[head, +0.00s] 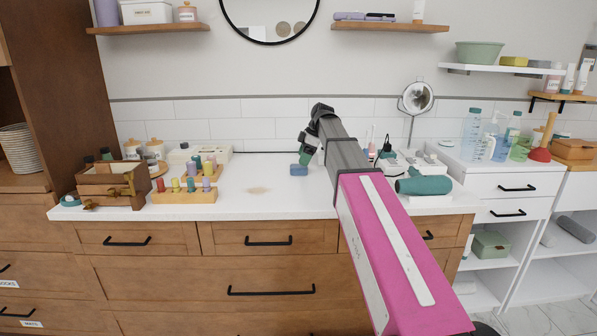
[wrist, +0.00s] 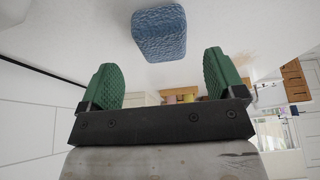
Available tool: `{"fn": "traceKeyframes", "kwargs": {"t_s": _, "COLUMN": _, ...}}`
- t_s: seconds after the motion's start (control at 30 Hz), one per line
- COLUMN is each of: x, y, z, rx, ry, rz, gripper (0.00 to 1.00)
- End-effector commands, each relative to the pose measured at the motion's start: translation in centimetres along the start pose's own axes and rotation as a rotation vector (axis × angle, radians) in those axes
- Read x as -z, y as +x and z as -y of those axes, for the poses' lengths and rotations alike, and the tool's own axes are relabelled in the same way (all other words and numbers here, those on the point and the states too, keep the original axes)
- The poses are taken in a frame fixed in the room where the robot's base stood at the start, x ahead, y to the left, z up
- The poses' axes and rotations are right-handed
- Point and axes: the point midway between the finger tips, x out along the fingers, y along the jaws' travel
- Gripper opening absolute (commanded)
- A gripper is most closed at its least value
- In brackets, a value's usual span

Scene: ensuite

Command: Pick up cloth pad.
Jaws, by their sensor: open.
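The cloth pad looks like a small blue textured block (head: 299,170) lying on the white counter (head: 255,205) near the back wall. In the wrist view the blue pad (wrist: 159,33) shows just beyond and between the two green fingers. My gripper (head: 306,156) is at the pad in the head view, close above or behind it. In the wrist view my gripper (wrist: 165,75) is open, with nothing between its fingers. I cannot tell whether a finger touches the pad.
A wooden peg rack (head: 185,196) and a wooden box (head: 113,184) stand on the left of the counter. The counter's front middle is clear.

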Motion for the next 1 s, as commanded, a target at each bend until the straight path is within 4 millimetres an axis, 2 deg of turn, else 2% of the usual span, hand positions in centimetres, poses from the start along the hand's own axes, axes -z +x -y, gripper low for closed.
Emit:
{"fn": "traceKeyframes", "kwargs": {"t_s": 0.17, "x": 0.1, "y": 1.5, "z": 0.2, "rx": 0.001, "ry": 0.0, "rz": 0.0, "gripper": 0.88}}
{"fn": "traceKeyframes", "kwargs": {"t_s": 0.4, "x": 0.2, "y": 4.7, "z": 0.3, "rx": 0.001, "ry": 0.0, "rz": 0.0, "gripper": 0.88}}
{"fn": "traceKeyframes", "kwargs": {"t_s": 0.67, "x": 0.2, "y": 5.0, "z": 0.3, "rx": -0.001, "ry": 0.001, "rz": 0.0, "gripper": 0.88}}
{"fn": "traceKeyframes", "kwargs": {"t_s": 0.8, "x": 0.2, "y": 5.0, "z": 0.3, "rx": 0.0, "ry": 0.001, "rz": 0.0, "gripper": 0.43}}
{"fn": "traceKeyframes", "kwargs": {"t_s": 0.83, "x": 0.2, "y": 5.0, "z": 0.3, "rx": 0.0, "ry": 0.001, "rz": 0.0, "gripper": 0.36}}
{"fn": "traceKeyframes", "kwargs": {"t_s": 1.0, "x": 0.2, "y": 5.0, "z": 0.3, "rx": 0.0, "ry": 0.001, "rz": 0.0, "gripper": 0.35}}
